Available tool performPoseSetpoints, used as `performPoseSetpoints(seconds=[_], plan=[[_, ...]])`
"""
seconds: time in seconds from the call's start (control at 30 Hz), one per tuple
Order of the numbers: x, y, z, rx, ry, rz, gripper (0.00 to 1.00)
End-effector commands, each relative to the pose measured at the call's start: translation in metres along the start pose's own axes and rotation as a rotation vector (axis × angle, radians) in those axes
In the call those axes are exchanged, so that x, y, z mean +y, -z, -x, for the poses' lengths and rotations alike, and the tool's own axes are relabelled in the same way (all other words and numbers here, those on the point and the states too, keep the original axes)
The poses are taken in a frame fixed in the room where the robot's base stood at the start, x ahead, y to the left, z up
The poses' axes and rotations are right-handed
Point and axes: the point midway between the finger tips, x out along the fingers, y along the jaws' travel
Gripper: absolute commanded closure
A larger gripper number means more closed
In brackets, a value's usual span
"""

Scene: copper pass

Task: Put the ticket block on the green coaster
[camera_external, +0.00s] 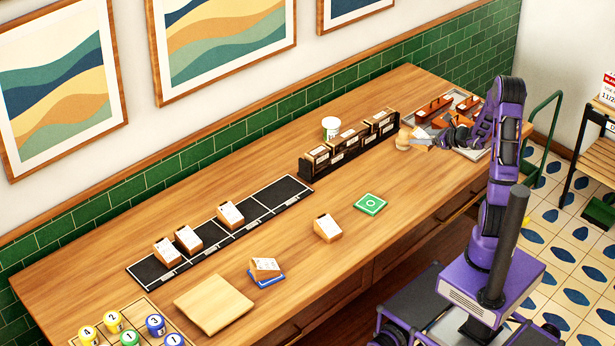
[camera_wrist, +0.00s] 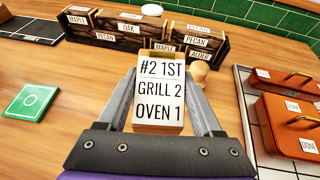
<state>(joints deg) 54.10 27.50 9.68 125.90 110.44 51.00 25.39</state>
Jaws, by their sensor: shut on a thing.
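My gripper (camera_wrist: 160,100) is shut on a ticket block (camera_wrist: 160,97), a wooden block with a white face reading "#2 1ST GRILL 2 OVEN 1". The fingers lie along its left and right sides. In the external view my gripper (camera_external: 428,138) is near the far right of the counter, by the tray; the held block shows there only as a small pale patch. The green coaster (camera_external: 370,204) lies flat and empty on the counter, nearer the front and left of the gripper. It also shows at the left of the wrist view (camera_wrist: 32,103).
A dark rack of labelled wood boxes (camera_external: 346,148) and a white cup (camera_external: 330,127) stand at the back. A tray (camera_external: 462,153) holds orange pans. Other ticket blocks sit on a black strip (camera_external: 256,208), a blue coaster (camera_external: 268,280) and bare counter (camera_external: 328,228). Counter around the green coaster is clear.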

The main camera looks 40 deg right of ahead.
Motion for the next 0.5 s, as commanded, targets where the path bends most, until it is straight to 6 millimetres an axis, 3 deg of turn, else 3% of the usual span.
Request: performPoseSetpoints(seconds=[0.03,0.3,0.5], plan=[[0.028,-0.005,-0.011,-0.001,-0.059,0.025,0.94],[0.17,-0.021,-0.036,-0.001,-0.349,0.144,0.94],[0.243,-0.022,-0.034,0.001,-0.503,0.208,0.94]])
